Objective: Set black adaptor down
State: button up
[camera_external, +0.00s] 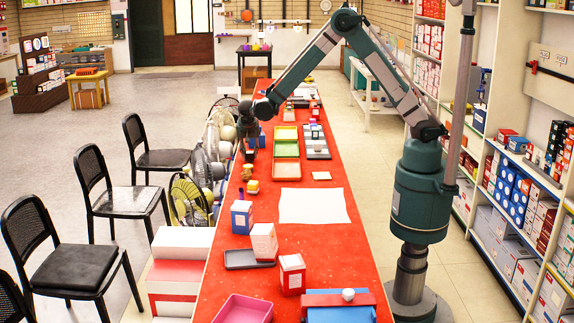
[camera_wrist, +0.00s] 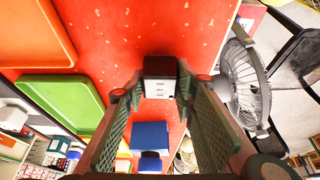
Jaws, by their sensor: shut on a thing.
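The black adaptor (camera_wrist: 160,68), dark on top with a pale, marked face, sits between the fingertips in the wrist view. My gripper (camera_wrist: 159,88) is shut on it, one finger on each side. In the external view my gripper (camera_external: 249,147) points down over the left edge of the red table (camera_external: 325,240), beside the coloured trays. The adaptor is too small and dark to make out clearly there. I cannot tell whether it touches the table.
An orange tray (camera_external: 287,169) and a green tray (camera_external: 286,149) lie right of my gripper. A blue box (camera_wrist: 151,134) is close by. Several fans, one grey (camera_wrist: 243,84), stand beyond the left table edge. A white sheet (camera_external: 314,206) lies nearer the camera.

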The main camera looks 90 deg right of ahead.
jog(key=shift+f, duration=0.2)
jog(key=o, duration=0.9)
jog(key=shift+r, duration=0.1)
jog(key=shift+r, duration=0.1)
jog(key=p+v, duration=0.1)
jog(key=v, duration=1.1)
jog(key=shift+a+r, duration=0.1)
jog(key=shift+r, duration=0.05)
